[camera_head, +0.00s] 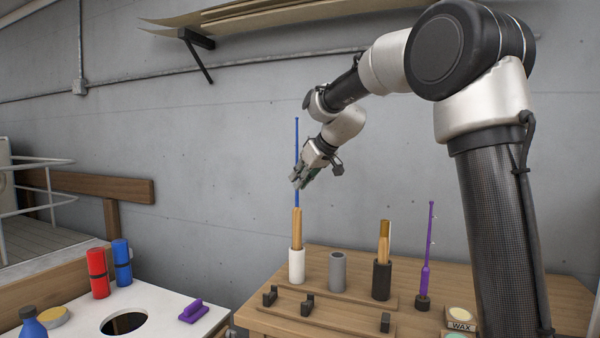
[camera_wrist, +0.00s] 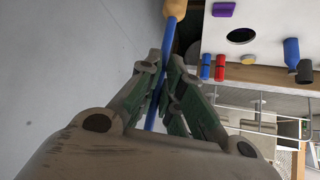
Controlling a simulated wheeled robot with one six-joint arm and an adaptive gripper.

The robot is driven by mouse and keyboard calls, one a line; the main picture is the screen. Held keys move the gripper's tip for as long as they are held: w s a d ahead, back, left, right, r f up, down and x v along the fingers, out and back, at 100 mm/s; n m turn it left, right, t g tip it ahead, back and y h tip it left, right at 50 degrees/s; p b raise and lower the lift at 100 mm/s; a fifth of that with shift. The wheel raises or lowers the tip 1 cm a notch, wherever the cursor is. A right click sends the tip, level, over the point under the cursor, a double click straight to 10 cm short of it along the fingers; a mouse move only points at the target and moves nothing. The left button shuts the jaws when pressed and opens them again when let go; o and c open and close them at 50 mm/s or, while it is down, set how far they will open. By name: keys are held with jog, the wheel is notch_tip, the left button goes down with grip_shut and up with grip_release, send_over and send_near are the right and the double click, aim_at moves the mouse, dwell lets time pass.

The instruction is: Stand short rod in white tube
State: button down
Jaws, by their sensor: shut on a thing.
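A blue rod (camera_head: 297,150) with a cork handle (camera_head: 297,226) stands upright at the white tube (camera_head: 297,268). The handle's lower end meets the tube's rim and appears to be inside it; how deep is hidden. My gripper (camera_head: 299,180) is shut on the blue shaft above the handle. In the wrist view, the blue shaft (camera_wrist: 170,42) passes between the fingers of my gripper (camera_wrist: 165,85), and the cork handle (camera_wrist: 175,8) shows at the top edge.
A grey tube (camera_head: 337,272) with nothing showing above it and a dark tube (camera_head: 382,280) with a cork-handled piece stand to the right. A purple rod (camera_head: 426,250) stands beyond them. Dark brackets (camera_head: 307,304) line the bench front. Red (camera_head: 98,275) and blue (camera_head: 122,264) cylinders stand left.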

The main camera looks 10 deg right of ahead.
aim_at(300, 211)
jog(key=shift+f, duration=3.65)
jog(key=c, duration=1.5)
grip_release()
jog(key=v, duration=1.2)
